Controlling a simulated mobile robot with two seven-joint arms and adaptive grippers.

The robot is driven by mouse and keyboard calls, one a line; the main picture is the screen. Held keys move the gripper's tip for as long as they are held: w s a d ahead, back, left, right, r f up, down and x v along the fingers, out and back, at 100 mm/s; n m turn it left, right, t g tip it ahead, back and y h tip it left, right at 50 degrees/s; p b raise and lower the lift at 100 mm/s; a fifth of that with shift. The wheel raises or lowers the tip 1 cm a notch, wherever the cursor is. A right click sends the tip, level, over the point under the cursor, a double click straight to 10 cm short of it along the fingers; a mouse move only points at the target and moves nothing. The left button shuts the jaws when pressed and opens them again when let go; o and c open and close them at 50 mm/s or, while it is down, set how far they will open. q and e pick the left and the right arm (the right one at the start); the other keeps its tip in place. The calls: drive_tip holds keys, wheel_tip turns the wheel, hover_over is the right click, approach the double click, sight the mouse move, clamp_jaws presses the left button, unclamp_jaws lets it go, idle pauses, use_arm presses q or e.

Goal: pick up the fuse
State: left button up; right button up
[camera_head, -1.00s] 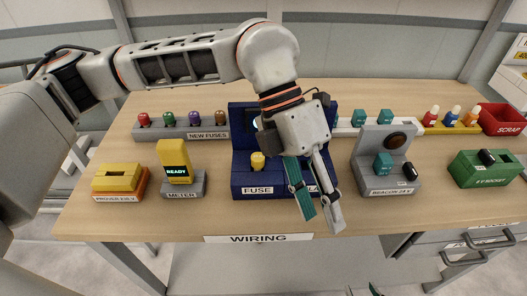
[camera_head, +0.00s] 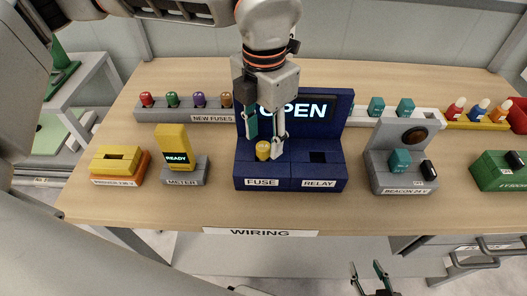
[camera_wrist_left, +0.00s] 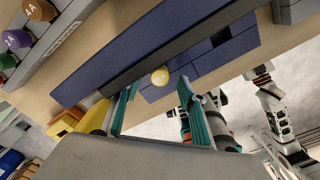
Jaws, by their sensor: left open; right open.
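The yellow fuse (camera_head: 262,150) sits upright in the section labelled FUSE of the blue block (camera_head: 318,184), whose screen reads OPEN. My left gripper (camera_head: 265,146) is open and points down at the fuse, one finger to each side of it in the picture. In the left wrist view, the round yellow top of the fuse (camera_wrist_left: 160,76) shows between and just beyond the spread fingertips (camera_wrist_left: 159,86). I see no contact. The lower part of the fuse is hidden in its socket. My right gripper (camera_head: 372,273) is open and empty, low in front of the bench.
A NEW FUSES rack (camera_head: 180,115) stands behind on the left, holding several coloured fuses. The meter (camera_head: 184,176) and a yellow-orange box (camera_head: 118,180) are left of the block. The beacon unit (camera_head: 378,160) and green socket box (camera_head: 492,180) are to its right. The bench front is clear.

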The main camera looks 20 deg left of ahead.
sight(264, 146)
use_arm(q)
drive_tip(key=shift+f, duration=1.3)
clamp_jaws()
drive_tip(key=shift+r, duration=0.1)
wheel_tip(264, 146, up, 20)
